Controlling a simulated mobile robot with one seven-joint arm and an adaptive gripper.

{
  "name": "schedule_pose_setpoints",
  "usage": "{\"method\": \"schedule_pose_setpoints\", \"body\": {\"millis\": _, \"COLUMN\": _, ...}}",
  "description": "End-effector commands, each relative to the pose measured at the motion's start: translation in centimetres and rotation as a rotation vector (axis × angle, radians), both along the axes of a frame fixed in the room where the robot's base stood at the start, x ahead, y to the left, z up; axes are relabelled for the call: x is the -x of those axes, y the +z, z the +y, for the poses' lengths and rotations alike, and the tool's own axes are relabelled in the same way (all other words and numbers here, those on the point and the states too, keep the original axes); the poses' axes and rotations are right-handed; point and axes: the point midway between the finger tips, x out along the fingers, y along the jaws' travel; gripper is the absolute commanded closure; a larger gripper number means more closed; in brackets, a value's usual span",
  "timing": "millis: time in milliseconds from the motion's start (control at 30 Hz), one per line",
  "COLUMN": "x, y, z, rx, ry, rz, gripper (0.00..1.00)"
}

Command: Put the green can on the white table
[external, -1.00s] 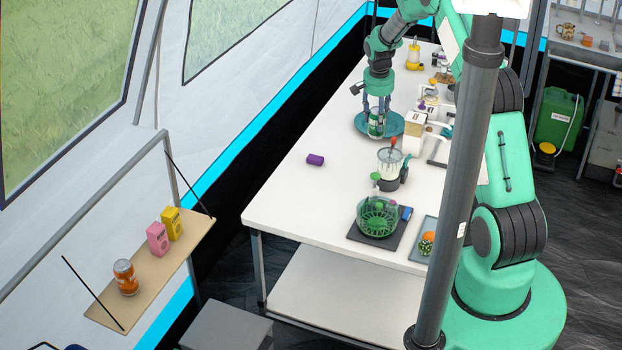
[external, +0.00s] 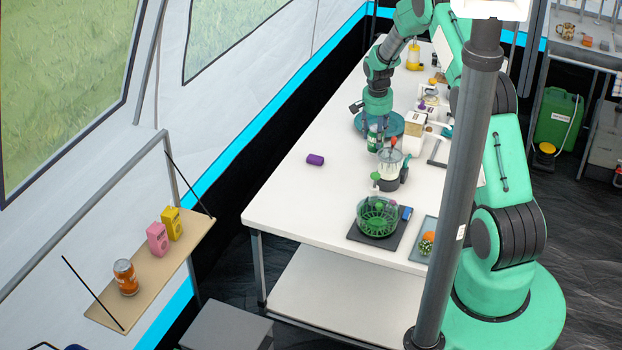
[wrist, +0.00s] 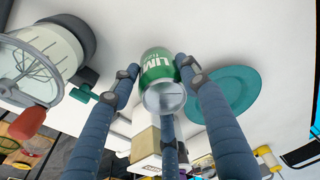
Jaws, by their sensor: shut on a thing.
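The green can (external: 372,141) stands upright between the fingers of my gripper (external: 376,128), in front of the teal plate (external: 395,118) in the external view. In the wrist view the can (wrist: 158,70) shows its green label and silver end, with the gripper's blue fingers closed around it. The can is beside the plate (wrist: 238,92), over the bare white table (external: 325,190). I cannot tell whether its base touches the tabletop.

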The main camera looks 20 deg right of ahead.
Motion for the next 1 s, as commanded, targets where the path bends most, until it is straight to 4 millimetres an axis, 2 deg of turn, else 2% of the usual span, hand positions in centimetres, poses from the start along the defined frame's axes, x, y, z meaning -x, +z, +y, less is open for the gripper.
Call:
{"method": "schedule_pose_setpoints", "body": {"millis": 100, "x": 0.1, "y": -1.6, "z": 0.0, "rx": -0.001, "ry": 0.000, "rz": 0.004, "gripper": 0.67}}
{"method": "schedule_pose_setpoints", "body": {"millis": 200, "x": 0.0, "y": -2.3, "z": 0.0, "rx": 0.000, "ry": 0.000, "rz": 0.001, "gripper": 0.67}}
{"method": "schedule_pose_setpoints", "body": {"millis": 667, "x": 0.0, "y": -2.8, "z": 0.0, "rx": 0.000, "ry": 0.000, "rz": 0.000, "gripper": 0.67}}
{"method": "schedule_pose_setpoints", "body": {"millis": 700, "x": 0.0, "y": -2.8, "z": 0.0, "rx": 0.000, "ry": 0.000, "rz": 0.000, "gripper": 0.51}}
{"method": "schedule_pose_setpoints", "body": {"millis": 800, "x": 0.0, "y": -2.7, "z": 0.0, "rx": 0.000, "ry": 0.000, "rz": 0.000, "gripper": 0.36}}
{"method": "schedule_pose_setpoints", "body": {"millis": 1000, "x": 0.0, "y": -2.7, "z": 0.0, "rx": -0.001, "ry": 0.000, "rz": 0.001, "gripper": 0.36}}
